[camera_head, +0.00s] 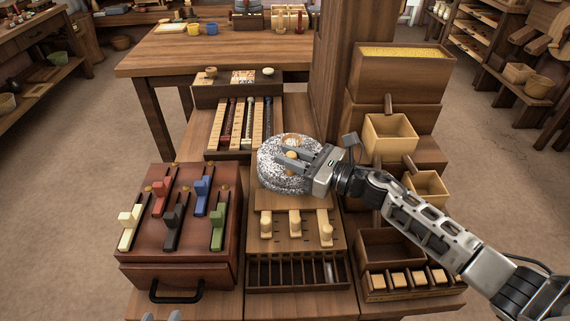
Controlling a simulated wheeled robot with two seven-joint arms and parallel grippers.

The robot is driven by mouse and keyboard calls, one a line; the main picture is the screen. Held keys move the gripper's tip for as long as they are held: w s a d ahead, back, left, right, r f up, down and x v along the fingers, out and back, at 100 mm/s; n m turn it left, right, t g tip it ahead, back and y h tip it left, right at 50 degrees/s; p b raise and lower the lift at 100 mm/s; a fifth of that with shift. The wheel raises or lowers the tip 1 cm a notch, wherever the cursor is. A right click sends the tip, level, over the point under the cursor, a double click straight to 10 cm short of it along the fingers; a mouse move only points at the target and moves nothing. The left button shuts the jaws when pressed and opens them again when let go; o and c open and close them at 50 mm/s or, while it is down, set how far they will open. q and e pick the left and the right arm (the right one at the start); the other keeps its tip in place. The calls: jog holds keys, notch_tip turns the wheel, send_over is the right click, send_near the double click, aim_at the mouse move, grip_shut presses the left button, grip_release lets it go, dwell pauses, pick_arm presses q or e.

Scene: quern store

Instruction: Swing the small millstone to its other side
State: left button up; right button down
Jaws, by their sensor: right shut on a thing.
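The small millstone (268,178) is a round, speckled grey-white stone. It sits at the centre, behind a wooden block with pale pegs. A tan wooden piece (291,141) shows on its top. My right gripper (289,157) reaches over the stone from the right. Its fingers are shut on a small wooden knob on the stone's top; the exact contact is partly hidden by the fingers.
A red-brown box with coloured levers (147,238) stands at left. A slotted rack (290,272) is in front of the stone. Open wooden bins (392,136) and a thick post (337,80) stand at right and behind. A tray with long bars (217,140) lies behind left.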

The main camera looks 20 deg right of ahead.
pick_arm(q)
jog(key=shift+r, duration=0.3)
pick_arm(e)
jog(key=c, duration=1.3)
grip_release()
pick_arm(q)
jog(key=shift+f, duration=0.1)
